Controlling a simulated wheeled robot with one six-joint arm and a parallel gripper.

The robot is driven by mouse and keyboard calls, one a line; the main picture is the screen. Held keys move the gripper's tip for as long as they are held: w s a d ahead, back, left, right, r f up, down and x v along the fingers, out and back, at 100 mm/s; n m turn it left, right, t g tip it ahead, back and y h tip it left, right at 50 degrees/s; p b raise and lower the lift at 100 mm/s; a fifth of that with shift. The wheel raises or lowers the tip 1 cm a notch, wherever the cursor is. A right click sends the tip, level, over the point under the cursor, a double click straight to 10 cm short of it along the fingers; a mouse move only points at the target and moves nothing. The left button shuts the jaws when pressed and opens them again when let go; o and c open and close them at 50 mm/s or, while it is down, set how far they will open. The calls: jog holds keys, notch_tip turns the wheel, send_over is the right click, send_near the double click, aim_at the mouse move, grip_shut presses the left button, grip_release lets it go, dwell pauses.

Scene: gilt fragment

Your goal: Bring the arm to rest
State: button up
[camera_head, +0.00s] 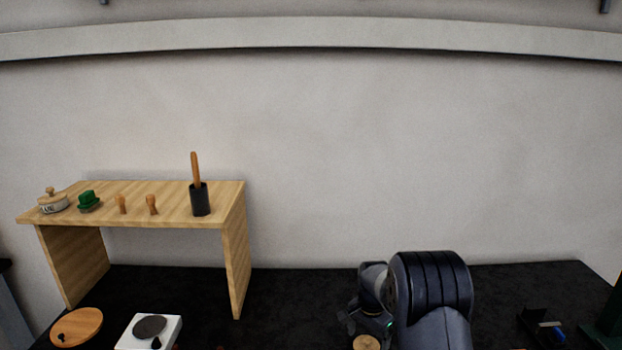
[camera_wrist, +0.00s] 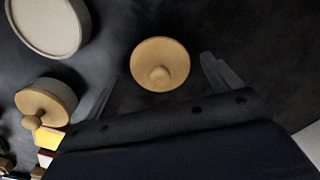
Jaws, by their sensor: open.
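My arm (camera_head: 432,295) stands over the dark worktop in the head view, bent, and hides part of the surface behind it. My gripper (camera_wrist: 157,70) is open in the wrist view, its two grey fingers spread apart. A wooden round top (camera_head: 366,342) also shows below the arm at the bottom edge of the head view.
A wooden shelf (camera_head: 238,255) at left carries small items and a black holder (camera_head: 199,200). A white hotplate (camera_head: 133,341) and a wooden disc (camera_head: 77,327) lie in front. A lidded pot (camera_wrist: 45,101) and a grey round dish (camera_wrist: 48,25) are near my gripper. Clear worktop lies between shelf and arm.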

jog(key=shift+f, duration=0.35)
jog(key=shift+r+b, duration=0.45)
jog(key=shift+r, duration=1.4)
jog(key=shift+f, duration=0.1)
